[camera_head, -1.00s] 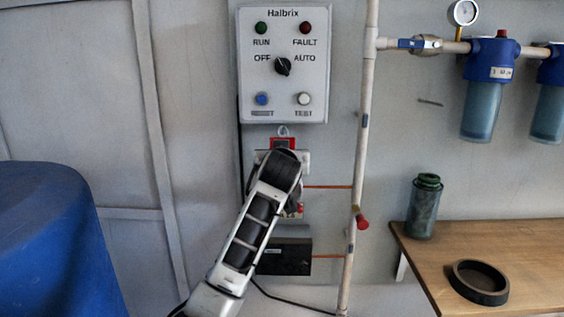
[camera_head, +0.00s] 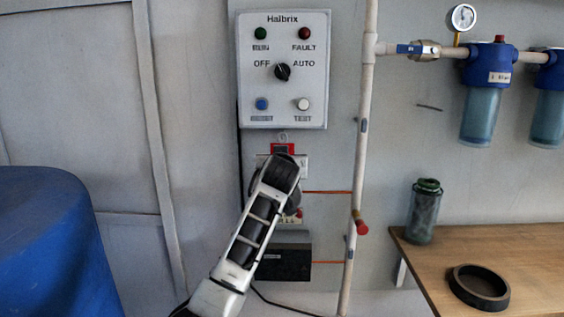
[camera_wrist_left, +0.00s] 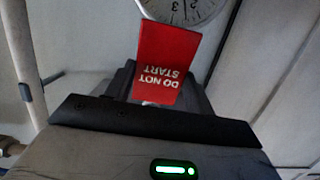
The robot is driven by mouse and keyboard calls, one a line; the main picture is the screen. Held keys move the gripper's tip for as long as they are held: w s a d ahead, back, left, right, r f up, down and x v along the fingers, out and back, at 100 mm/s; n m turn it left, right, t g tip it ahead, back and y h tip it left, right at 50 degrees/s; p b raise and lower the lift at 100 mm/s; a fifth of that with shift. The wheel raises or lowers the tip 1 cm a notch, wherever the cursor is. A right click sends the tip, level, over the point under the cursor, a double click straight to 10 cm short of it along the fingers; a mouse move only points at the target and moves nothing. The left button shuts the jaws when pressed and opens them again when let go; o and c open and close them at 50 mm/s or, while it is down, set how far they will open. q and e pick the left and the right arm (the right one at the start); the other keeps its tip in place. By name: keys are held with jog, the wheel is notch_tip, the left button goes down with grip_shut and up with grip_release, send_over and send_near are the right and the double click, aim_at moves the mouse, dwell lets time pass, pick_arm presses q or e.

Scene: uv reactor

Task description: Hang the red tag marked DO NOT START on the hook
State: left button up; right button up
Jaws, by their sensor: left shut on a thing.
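The red tag (camera_head: 283,148) shows just above the end of my left arm, below the control box. In the left wrist view the red tag (camera_wrist_left: 168,58) reads DO NOT START upside down, and its lower end is between the dark jaws. My left gripper (camera_wrist_left: 155,100) is shut on the tag. In the head view my arm hides the jaws and part of the wall behind. A small pale loop (camera_head: 283,136) shows between the tag and the box. I cannot tell whether it is the hook or part of the tag. My right gripper is not in view.
The Halbrix control box (camera_head: 283,68) hangs just above the tag. A vertical pipe (camera_head: 361,150) with a red-tipped fitting stands to the right. A blue drum (camera_head: 45,245) is at the left. A wooden bench (camera_head: 500,245) with a green jar (camera_head: 424,212) is at the right.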

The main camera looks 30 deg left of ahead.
pick_arm(q)
jog(key=o, duration=1)
jog(key=shift+o, duration=0.2)
jog(key=v, duration=1.6)
jog(key=shift+b, duration=0.4)
jog(key=shift+a+f, duration=0.1)
jog(key=x, duration=1.5)
jog(key=shift+r+p, duration=0.3)
